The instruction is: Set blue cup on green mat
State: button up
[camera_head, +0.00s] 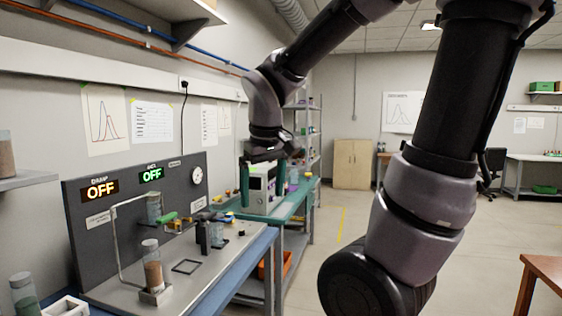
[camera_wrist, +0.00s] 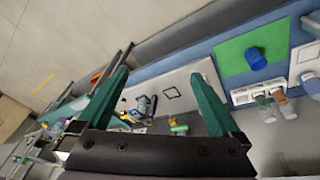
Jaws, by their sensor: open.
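The blue cup (camera_wrist: 256,58) is on the green mat (camera_wrist: 232,50), near the mat's right side in the wrist view. The mat lies on a blue bench top at the upper right of that view. The head view shows neither cup nor mat. My gripper (camera_head: 262,198) hangs over the far part of the bench in the head view, with its green fingers apart. In the wrist view my gripper (camera_wrist: 162,68) is open with nothing between its fingers. The cup is clear of the fingers, beyond the right finger.
A dark panel with two "OFF" displays (camera_head: 100,188) stands behind a metal plate. A jar of brown grains (camera_head: 152,265) stands on the plate near a bent metal frame. In the wrist view, several jars (camera_wrist: 282,102) and a white rack (camera_wrist: 304,60) are close to the mat.

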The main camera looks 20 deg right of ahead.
jog(key=s+d+r+m+t+y, duration=0.2)
jog(key=s+r+m+t, duration=0.2)
jog(key=r+m, duration=0.2)
jog(key=shift+s+d+r+m+y, duration=0.2)
jog(key=shift+s+r+m+y, duration=0.15)
jog(key=shift+r, duration=0.3)
dwell(0.7)
